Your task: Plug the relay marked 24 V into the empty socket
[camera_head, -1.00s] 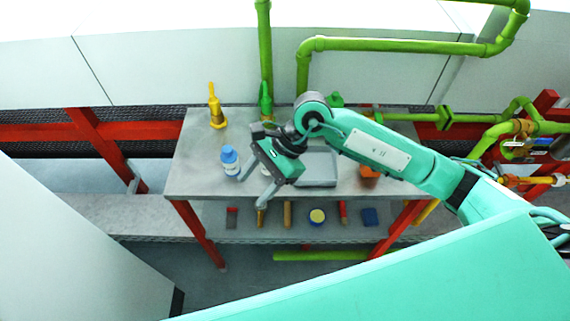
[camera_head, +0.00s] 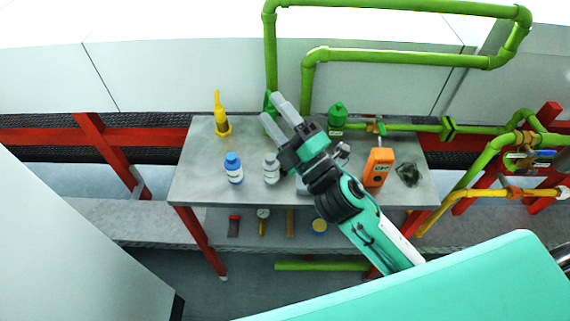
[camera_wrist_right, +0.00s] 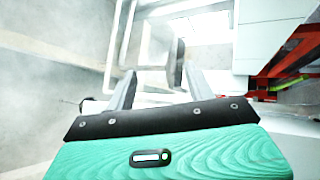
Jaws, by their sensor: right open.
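My right gripper (camera_head: 272,107) is open and empty in the head view. It hangs over the back middle of the grey table (camera_head: 200,185), its fingers pointing up and left towards the wall. In the wrist view its two fingers (camera_wrist_right: 156,80) stand apart with nothing between them. I cannot make out a relay marked 24 V or an empty socket in either view. My right arm covers the middle of the table and most of a grey tray. My left gripper is not in view.
On the table stand a blue-capped bottle (camera_head: 233,170), a white bottle (camera_head: 271,170), a yellow bottle-like item (camera_head: 221,118), a green bottle (camera_head: 337,116), an orange meter (camera_head: 379,166) and a dark crumpled item (camera_head: 408,174). Green pipes (camera_head: 400,57) run behind. Several tools lie on the lower shelf.

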